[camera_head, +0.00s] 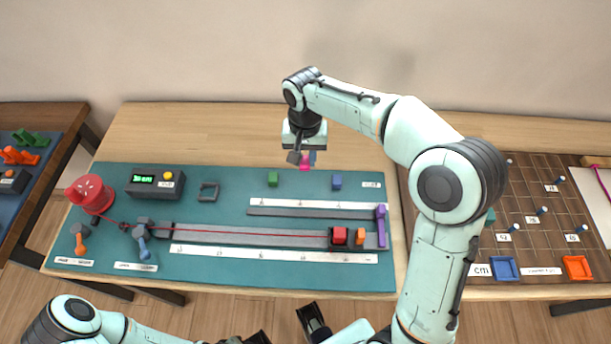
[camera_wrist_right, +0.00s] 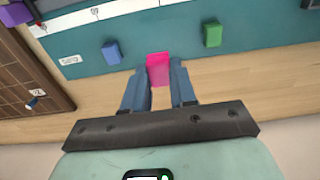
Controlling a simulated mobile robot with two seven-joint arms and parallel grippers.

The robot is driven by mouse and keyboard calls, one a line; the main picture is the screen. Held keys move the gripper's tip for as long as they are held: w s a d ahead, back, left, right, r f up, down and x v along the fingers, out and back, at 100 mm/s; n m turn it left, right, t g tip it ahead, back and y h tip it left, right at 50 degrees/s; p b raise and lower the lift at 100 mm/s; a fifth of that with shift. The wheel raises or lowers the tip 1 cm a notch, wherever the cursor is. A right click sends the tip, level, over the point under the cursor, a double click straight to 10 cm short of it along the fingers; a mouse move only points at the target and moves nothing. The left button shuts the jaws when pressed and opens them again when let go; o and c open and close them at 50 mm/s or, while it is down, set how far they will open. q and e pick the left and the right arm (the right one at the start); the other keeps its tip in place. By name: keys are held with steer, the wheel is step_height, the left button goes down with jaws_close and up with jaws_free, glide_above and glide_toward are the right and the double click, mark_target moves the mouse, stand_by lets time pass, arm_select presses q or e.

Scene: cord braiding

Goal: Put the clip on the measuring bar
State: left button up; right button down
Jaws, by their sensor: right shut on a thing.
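My right gripper (camera_head: 304,157) is over the back edge of the teal mat, shut on a small pink clip (camera_head: 305,165). In the right wrist view the pink clip (camera_wrist_right: 158,70) sits between the blue fingertips (camera_wrist_right: 160,85). A white scale strip with a grey bar (camera_head: 310,212) lies on the mat, in front of the gripper and apart from the clip. A longer scale strip (camera_head: 275,253) lies nearer the front. I cannot tell which is the measuring bar. My left arm shows at the bottom left; its fingertips are not clear.
A green block (camera_head: 272,180) and a blue block (camera_head: 337,182) stand either side of the clip. A purple upright (camera_head: 381,226) stands at the bars' right end.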

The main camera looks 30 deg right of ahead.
mark_target(305, 182)
step_height(305, 182, down, 8)
steer(key=shift+b, duration=0.4)
steer(key=shift+f, duration=0.2)
steer(key=c, duration=0.9)
jaws_free()
steer(key=shift+r, duration=0.1)
